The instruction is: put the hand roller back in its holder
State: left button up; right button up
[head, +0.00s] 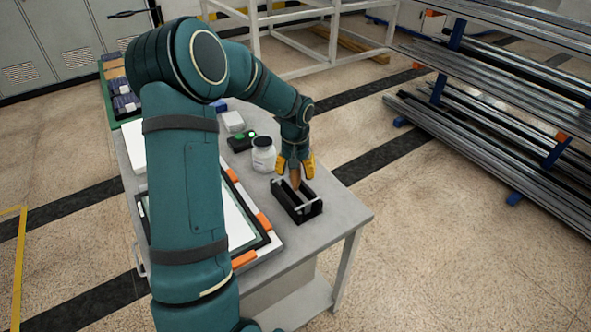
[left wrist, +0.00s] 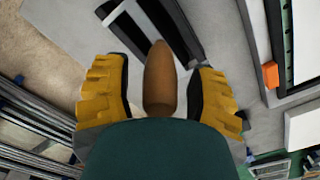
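The hand roller shows as a tapered wooden handle (left wrist: 161,78) between the yellow fingers of my left gripper (left wrist: 160,95). A gap shows on each side of the handle, so the fingers are open around it. In the head view the gripper (head: 295,167) points down at the far end of the black holder (head: 312,213), and the brown handle (head: 296,179) shows just below the fingers, over that end. A pale bar crosses the holder; I cannot tell whether it belongs to the roller. How the roller sits in the holder is hidden. My right gripper is not in view.
A white jar (head: 263,156) stands close left of the gripper, with a black device with a green light (head: 241,142) behind it. A framed panel with orange clips (head: 263,221) lies left of the holder. The table (head: 345,212) is bare at its right corner.

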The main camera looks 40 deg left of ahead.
pick_arm(q)
notch_tip(320, 180, up, 12)
jog(key=shift+r, duration=0.1)
dwell(0.5)
